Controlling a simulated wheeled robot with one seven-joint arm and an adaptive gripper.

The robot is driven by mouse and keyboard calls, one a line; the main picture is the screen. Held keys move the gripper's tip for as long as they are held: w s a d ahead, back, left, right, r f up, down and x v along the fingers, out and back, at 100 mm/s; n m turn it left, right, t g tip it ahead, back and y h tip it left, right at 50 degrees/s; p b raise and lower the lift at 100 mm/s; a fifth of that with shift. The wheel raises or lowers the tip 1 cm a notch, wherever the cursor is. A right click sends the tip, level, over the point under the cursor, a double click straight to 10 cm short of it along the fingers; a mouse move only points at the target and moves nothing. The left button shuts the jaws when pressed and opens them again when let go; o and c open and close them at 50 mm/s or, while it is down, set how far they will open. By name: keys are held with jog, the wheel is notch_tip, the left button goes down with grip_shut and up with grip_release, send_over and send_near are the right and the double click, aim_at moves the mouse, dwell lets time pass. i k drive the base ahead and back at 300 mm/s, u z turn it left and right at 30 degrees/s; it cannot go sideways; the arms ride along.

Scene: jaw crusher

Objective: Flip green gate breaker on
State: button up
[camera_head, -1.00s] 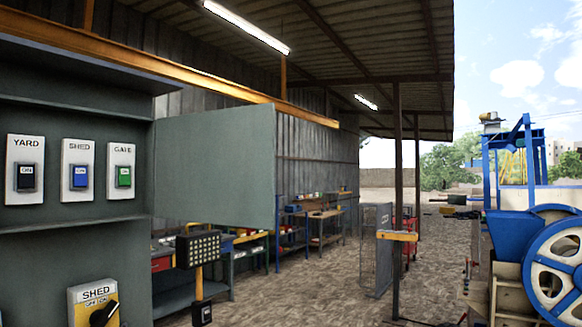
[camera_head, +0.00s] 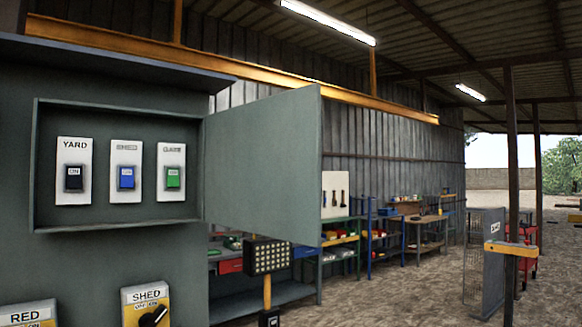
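The green gate breaker (camera_head: 173,177) is a green rocker on a white plate labelled GATE, at the right end of a row inside a grey open box. Its ON marking shows at the upper part of the rocker. The blue shed breaker (camera_head: 126,178) sits to its left, and the black yard breaker (camera_head: 74,178) is at the far left of the row. The box door (camera_head: 262,165) stands swung open to the right. My gripper is not in view.
Below the box are a yellow SHED rotary switch (camera_head: 147,305) and a RED-labelled panel (camera_head: 28,314). A dark lamp grid on a yellow post (camera_head: 267,257) stands right of the cabinet. Workbenches line the wall, and open ground (camera_head: 400,290) lies to the right.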

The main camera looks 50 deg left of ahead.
aim_at(172, 173)
jog(key=u, duration=0.05)
jog(key=i, duration=1.9)
jog(key=u, duration=3.4)
jog(key=k, duration=1.3)
jog(key=u, duration=0.8)
jog(key=i, duration=1.1)
